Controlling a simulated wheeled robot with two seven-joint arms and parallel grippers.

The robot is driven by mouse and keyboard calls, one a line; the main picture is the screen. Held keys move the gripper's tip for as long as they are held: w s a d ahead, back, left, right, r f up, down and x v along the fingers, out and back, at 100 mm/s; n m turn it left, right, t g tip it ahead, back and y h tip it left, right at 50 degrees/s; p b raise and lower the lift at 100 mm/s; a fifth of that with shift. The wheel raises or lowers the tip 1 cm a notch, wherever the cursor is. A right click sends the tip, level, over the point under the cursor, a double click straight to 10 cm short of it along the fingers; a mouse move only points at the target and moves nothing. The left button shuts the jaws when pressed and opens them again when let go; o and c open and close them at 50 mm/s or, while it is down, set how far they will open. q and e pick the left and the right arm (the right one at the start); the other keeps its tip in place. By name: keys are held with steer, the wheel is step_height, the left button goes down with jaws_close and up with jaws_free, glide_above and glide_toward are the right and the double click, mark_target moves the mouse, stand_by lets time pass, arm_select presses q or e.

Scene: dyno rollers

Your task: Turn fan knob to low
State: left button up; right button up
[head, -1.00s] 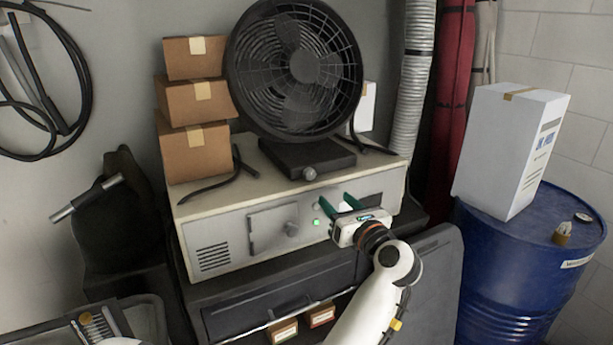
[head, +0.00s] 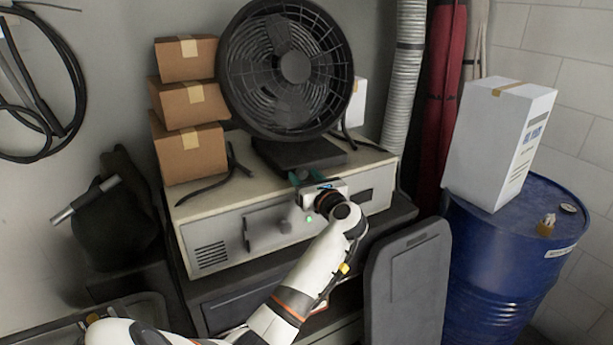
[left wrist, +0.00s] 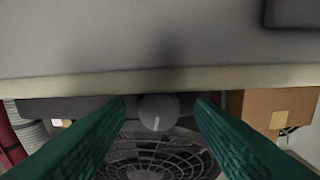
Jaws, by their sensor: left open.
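The black fan (head: 294,68) stands on its dark base (head: 295,153) on top of the beige cabinet. Its round grey knob (left wrist: 158,112), with a pale pointer mark, shows in the left wrist view, where the picture is upside down. My left gripper (head: 307,178) is at the cabinet's top front edge, in front of the fan base, and hides the knob in the head view. Its green fingers (left wrist: 160,103) are open, one on each side of the knob, with visible gaps and no clear contact. My right gripper is not in view.
Stacked cardboard boxes (head: 187,105) stand left of the fan. A blue drum (head: 490,262) with a white box (head: 487,150) on it stands at the right.

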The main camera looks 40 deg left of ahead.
arm_select(q)
steer(key=c, duration=0.9)
steer(key=shift+m, duration=0.3)
steer(key=shift+c, duration=0.5)
steer(key=shift+m+p, duration=0.45)
steer(key=shift+m, duration=0.05)
steer(key=o, duration=1)
